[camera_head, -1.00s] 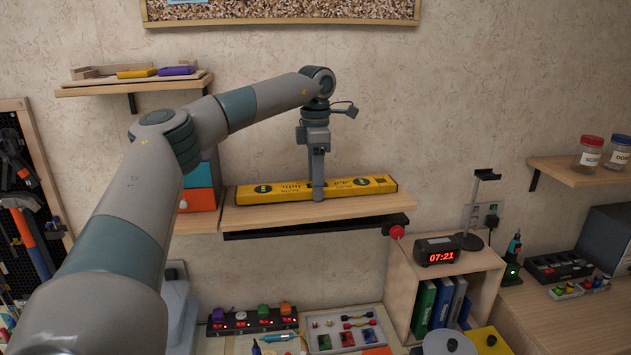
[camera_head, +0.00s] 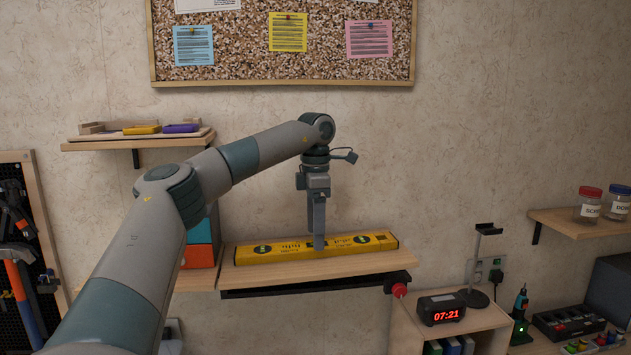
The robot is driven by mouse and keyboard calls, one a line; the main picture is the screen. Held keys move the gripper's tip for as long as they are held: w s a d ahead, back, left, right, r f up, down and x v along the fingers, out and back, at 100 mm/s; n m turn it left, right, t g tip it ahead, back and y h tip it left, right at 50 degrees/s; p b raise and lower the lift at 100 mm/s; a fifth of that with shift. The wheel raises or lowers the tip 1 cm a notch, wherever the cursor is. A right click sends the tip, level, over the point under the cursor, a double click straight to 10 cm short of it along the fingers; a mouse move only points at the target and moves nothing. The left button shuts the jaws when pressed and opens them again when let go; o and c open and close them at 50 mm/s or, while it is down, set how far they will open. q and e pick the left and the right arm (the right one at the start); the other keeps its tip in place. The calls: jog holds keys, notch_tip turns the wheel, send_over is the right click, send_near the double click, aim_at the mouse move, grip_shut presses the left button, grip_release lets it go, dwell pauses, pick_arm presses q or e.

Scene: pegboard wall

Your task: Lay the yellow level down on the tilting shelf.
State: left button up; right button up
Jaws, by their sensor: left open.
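The yellow level (camera_head: 280,252) lies lengthwise on the wooden tilting shelf (camera_head: 320,268), towards its back and close to the wall. A dark rail and a red knob (camera_head: 399,290) show under the shelf's front and right end. My left gripper (camera_head: 319,245) is above and in front of the level near its middle, pointing down, and its jaws are open. Its fingertips overlap the level's top in this view; I cannot tell whether they touch it. The finger farther from me is hidden. My right gripper is not in view.
Orange and teal boxes (camera_head: 199,245) stand just left of the shelf. A small upper shelf (camera_head: 140,140) holds a few items at the upper left. A clock (camera_head: 441,308) and a headphone stand (camera_head: 474,265) are at the lower right.

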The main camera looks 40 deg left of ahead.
pick_arm(q)
notch_tip(320, 180, up, 15)
dwell(0.4)
jog(key=shift+d+f, duration=0.1)
jog(key=shift+f, duration=0.1)
dwell(0.5)
